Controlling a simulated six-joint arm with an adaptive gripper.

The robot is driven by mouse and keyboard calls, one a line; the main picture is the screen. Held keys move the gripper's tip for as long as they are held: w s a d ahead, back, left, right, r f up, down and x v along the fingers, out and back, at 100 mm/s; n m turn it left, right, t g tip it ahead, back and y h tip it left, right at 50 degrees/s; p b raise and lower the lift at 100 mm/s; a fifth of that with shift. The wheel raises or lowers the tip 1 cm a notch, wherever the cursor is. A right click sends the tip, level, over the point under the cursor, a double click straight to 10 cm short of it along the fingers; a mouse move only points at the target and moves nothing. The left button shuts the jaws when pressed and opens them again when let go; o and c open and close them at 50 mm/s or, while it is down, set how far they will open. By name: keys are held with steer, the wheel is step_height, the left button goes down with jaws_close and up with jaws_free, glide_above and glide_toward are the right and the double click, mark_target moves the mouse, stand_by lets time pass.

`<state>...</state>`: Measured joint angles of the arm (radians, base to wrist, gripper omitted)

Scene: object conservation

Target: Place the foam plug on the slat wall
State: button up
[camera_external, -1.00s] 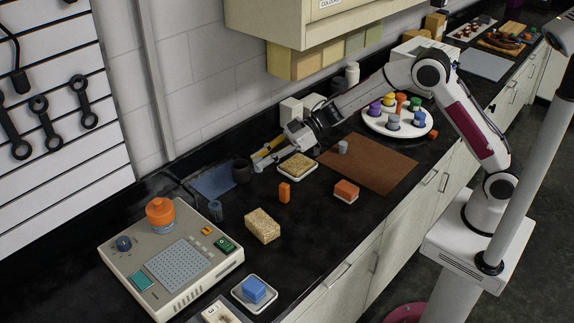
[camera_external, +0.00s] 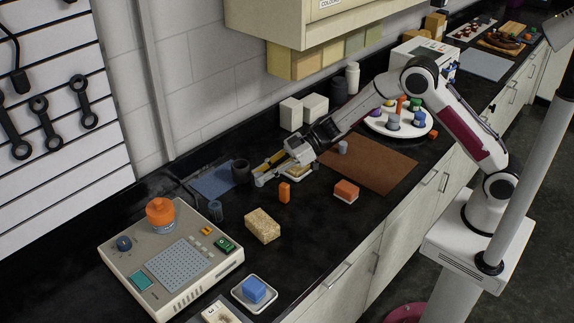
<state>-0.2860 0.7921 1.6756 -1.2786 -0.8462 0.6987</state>
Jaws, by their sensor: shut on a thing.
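The slat wall (camera_external: 55,85) is the white slatted panel at the far left, with several dark wrenches hung on it. My gripper (camera_external: 258,176) is low over the counter, well to the right of the slat wall. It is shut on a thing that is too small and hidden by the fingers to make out. A yellow strip lies along its upper finger. A dark round pot (camera_external: 241,171) stands just left of the fingertips, apparently apart from them. I cannot tell for certain which thing is the foam plug.
An orange block (camera_external: 284,192), a tan sponge block (camera_external: 262,226) and a blue cup (camera_external: 215,210) stand near the gripper. A grey instrument (camera_external: 172,262) with an orange jar stands at the left front. A sponge tray (camera_external: 300,172) is partly hidden by the gripper. Bare black counter (camera_external: 310,235) shows in front.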

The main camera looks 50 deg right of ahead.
steer(key=shift+f, duration=0.2)
steer(key=shift+f, duration=1.8)
steer(key=shift+f, duration=0.15)
steer(key=o, duration=0.4)
steer(key=shift+d+r, duration=0.15)
steer(key=shift+r, duration=0.1)
steer(key=v, duration=1.1)
steer(key=shift+s+d+r, duration=0.15)
steer(key=shift+d+r, duration=0.05)
steer(key=shift+d, duration=0.05)
steer(key=shift+r, duration=0.1)
